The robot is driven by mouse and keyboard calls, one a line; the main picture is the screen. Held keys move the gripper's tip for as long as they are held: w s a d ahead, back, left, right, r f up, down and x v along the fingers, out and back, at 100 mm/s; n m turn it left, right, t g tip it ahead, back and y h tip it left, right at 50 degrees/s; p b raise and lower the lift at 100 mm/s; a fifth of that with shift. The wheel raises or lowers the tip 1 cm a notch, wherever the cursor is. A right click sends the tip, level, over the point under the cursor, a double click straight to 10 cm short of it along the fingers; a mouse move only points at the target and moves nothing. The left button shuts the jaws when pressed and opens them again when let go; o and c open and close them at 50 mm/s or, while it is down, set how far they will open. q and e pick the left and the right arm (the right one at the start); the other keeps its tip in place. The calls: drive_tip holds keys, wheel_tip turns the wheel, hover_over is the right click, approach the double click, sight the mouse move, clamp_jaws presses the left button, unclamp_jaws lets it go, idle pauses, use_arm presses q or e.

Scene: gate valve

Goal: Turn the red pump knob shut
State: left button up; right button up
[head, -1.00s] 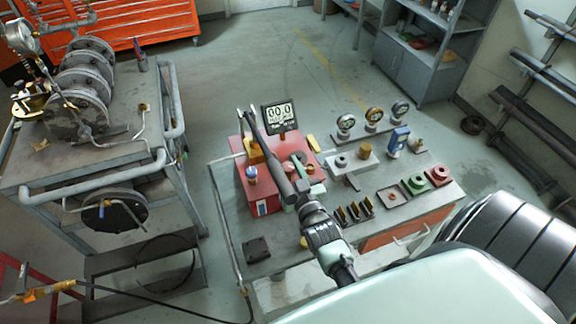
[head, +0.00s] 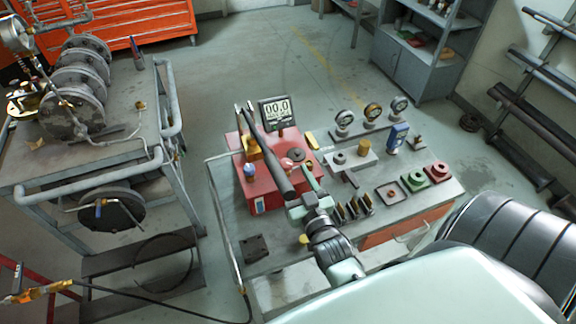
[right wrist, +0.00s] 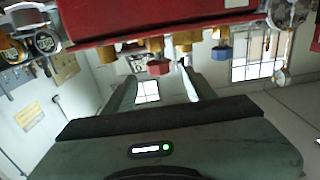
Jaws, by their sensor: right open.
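The red pump (head: 262,192) stands on the grey workbench (head: 285,232), with a dark lever (head: 268,150) slanting across its top. In the right wrist view, its red underside or side (right wrist: 170,22) fills the top, with brass fittings below it. A small red knob (right wrist: 158,67) on a brass stem sits in the picture between the fingertips of my right gripper (right wrist: 158,82). Contact with it cannot be told. A blue knob (right wrist: 222,53) is to its right. In the head view, my right gripper (head: 304,187) is at the pump's right front, partly hidden by the lever; its jaws are open. My left gripper is not in view.
A digital display (head: 278,112) stands behind the pump. Several gauges (head: 372,112), a blue device (head: 398,136) and coloured blocks (head: 414,181) occupy the bench's right side. A pipe cart (head: 80,160) stands left, with open floor between.

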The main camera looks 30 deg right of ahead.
drive_tip(key=shift+v, duration=1.25)
drive_tip(key=w+a+r+n+t+y+b, duration=0.2)
drive_tip(key=a+r+n+t+y+b, duration=0.15)
drive_tip(key=r+n+y+b, duration=0.45)
drive_tip(key=m+g+y+b, duration=0.1)
drive_tip(key=m+g+b, duration=0.1)
drive_tip(key=g+b, duration=0.15)
approach(291, 166)
drive_tip(key=w, duration=0.4)
drive_tip(key=shift+a+x, duration=0.2)
drive_tip(key=shift+x, duration=1.75)
drive_tip(key=shift+a+x, duration=0.25)
drive_tip(key=shift+x, duration=1.75)
drive_tip(key=shift+s, duration=0.15)
